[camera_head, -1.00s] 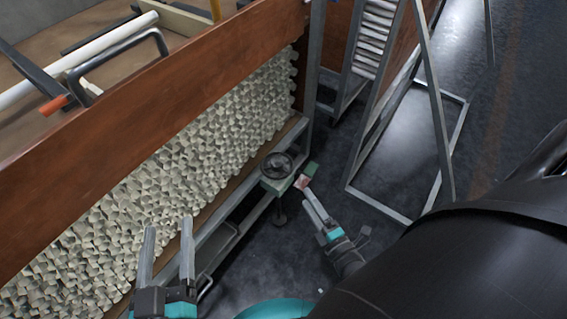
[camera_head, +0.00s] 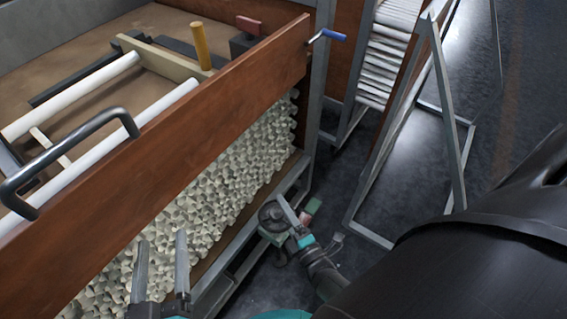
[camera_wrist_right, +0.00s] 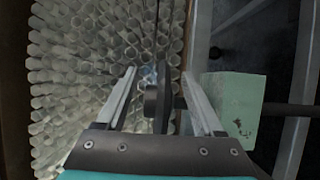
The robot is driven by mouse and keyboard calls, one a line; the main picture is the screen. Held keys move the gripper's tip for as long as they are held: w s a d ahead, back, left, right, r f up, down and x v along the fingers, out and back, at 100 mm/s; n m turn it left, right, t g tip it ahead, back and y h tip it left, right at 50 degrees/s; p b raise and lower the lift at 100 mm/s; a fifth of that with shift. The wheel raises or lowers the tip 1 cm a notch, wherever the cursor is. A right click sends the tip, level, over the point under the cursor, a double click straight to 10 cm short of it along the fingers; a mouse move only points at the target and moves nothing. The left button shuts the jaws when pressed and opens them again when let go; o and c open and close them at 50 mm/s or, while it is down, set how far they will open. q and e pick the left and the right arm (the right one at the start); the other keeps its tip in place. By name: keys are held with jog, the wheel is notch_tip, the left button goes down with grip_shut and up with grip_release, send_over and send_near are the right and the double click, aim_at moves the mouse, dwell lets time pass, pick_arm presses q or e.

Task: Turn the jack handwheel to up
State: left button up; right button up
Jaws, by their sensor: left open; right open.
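The jack handwheel (camera_head: 269,213) is a dark round wheel on a pale green housing, low at the side of the crate. In the right wrist view the handwheel (camera_wrist_right: 151,100) shows nearly edge-on between the two fingers of my right gripper (camera_wrist_right: 158,76). That gripper is open, with gaps visible beside the wheel. In the head view my right gripper (camera_head: 283,213) is at the wheel and partly covers it. The pale green housing (camera_wrist_right: 233,105) is just right of the right finger. My left gripper (camera_head: 160,242) is open and empty, in front of the crate's tubes.
A wooden-sided crate (camera_head: 215,98) of glass tubes fills the left. Its metal frame rail (camera_head: 242,235) runs beside the wheel. A blue-handled crank (camera_head: 332,35) sits at the panel's far end. A metal A-frame stand (camera_head: 437,110) is at right, with dark floor between.

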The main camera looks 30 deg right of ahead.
jog(key=shift+c, duration=0.3)
jog(key=shift+r, duration=0.1)
grip_shut()
